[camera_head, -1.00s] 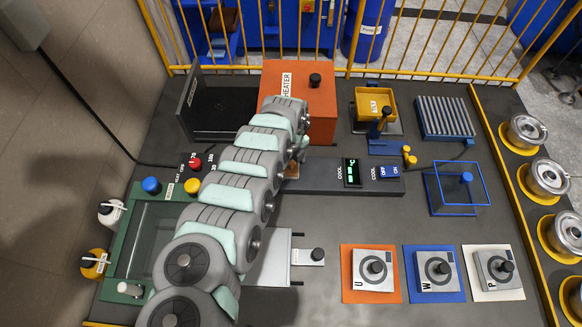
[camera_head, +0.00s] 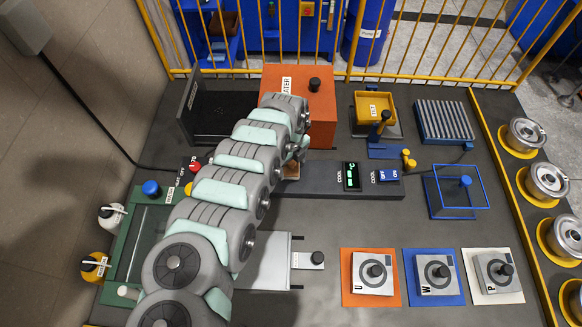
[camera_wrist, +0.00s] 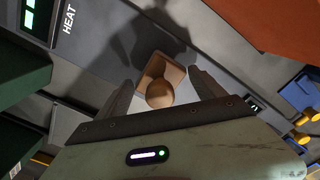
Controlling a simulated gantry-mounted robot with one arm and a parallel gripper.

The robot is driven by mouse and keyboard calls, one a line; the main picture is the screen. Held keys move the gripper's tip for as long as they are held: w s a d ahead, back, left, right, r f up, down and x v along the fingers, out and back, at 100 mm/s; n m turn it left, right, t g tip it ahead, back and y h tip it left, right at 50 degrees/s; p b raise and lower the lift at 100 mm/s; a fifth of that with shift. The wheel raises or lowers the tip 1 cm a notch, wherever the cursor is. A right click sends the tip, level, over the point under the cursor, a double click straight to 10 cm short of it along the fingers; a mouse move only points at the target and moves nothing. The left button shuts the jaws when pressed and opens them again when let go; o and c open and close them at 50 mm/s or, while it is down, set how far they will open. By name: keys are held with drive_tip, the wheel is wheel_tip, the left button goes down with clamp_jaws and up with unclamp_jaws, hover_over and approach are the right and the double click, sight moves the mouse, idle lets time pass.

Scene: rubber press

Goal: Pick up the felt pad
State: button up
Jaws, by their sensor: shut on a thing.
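A tan block with a round knob on top, which looks like the felt pad (camera_wrist: 158,94), shows between the fingers of my gripper (camera_wrist: 163,92) in the wrist view. My gripper is shut on its knob. In the head view the tan pad (camera_head: 291,171) is partly hidden beneath my wrist, by the left part of the dark strip with the COOL display. Whether its underside touches the surface below cannot be told.
The orange heater block (camera_head: 322,110) stands just behind my wrist. The COOL display (camera_head: 352,174) and blue switch (camera_head: 389,175) lie to the right. A yellow tray (camera_head: 360,112), blue wire frame (camera_head: 437,205) and three knobbed plates, including the orange-based one (camera_head: 351,297), stand further right.

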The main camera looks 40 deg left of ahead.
wheel_tip(320, 180, up, 18)
drive_tip(key=p, duration=0.1)
